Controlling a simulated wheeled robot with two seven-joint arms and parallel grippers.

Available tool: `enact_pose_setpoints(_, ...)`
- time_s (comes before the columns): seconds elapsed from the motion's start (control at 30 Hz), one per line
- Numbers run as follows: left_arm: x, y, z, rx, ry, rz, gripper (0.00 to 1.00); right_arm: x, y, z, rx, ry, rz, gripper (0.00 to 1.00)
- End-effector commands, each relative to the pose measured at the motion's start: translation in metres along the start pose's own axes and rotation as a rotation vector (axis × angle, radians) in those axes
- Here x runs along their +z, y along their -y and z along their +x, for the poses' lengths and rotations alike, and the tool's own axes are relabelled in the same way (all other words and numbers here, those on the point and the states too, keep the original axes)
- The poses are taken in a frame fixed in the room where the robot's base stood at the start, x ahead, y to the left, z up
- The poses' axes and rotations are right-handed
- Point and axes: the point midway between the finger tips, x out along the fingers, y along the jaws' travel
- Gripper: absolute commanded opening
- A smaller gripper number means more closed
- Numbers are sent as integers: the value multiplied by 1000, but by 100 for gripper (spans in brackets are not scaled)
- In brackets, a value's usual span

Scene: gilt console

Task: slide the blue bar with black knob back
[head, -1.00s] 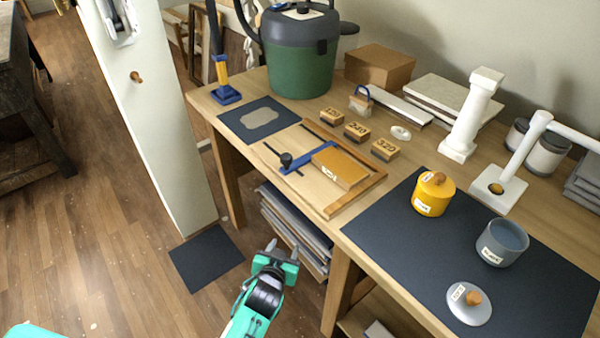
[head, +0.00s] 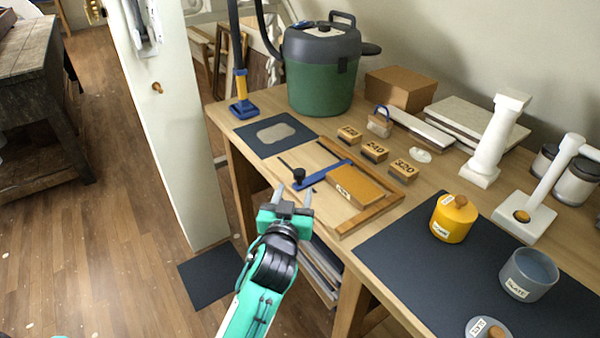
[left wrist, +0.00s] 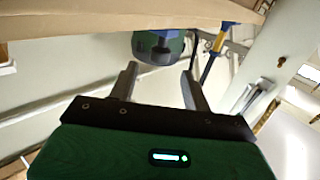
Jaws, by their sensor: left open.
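The blue bar (head: 324,174) lies across the wooden frame (head: 352,222) on the table, with its black knob (head: 298,176) standing at its left end. A wooden block (head: 355,187) lies in the frame beside the bar, on its right. My left gripper (head: 292,192) is open in front of the table's front edge, just short of the knob and apart from it. In the left wrist view the two fingers (left wrist: 157,85) are spread with nothing between them. My right gripper is not in view.
Several number-marked blocks (head: 375,151) stand behind the frame. A dark mat (head: 445,270) with a yellow pot (head: 453,218) and a grey pot (head: 527,273) is at the right. A green canister (head: 322,80) stands at the back. A white post (head: 165,120) rises left of the table.

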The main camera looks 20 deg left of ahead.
Motion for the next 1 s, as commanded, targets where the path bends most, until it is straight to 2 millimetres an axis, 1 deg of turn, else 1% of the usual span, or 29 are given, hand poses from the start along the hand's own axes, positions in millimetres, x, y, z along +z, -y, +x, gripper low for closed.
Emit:
enact_pose_setpoints(0.03,-1,0,10,0,-1,3,49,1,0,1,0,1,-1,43)
enact_pose_setpoints(0.2,-1,0,40,0,-1,3,49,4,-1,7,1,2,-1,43)
enact_pose_setpoints(0.4,0,0,67,-1,0,2,49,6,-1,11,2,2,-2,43)
enact_pose_setpoints(0.6,0,0,78,0,1,0,49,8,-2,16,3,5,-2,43)
enact_pose_setpoints(0.87,1,0,79,0,1,0,49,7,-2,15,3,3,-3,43)
enact_pose_setpoints(0.9,1,0,79,0,1,0,45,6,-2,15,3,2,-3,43)
enact_pose_setpoints(0.97,1,0,79,0,1,0,33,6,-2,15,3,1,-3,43)
enact_pose_setpoints(1.0,1,0,79,0,1,0,25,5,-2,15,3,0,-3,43)
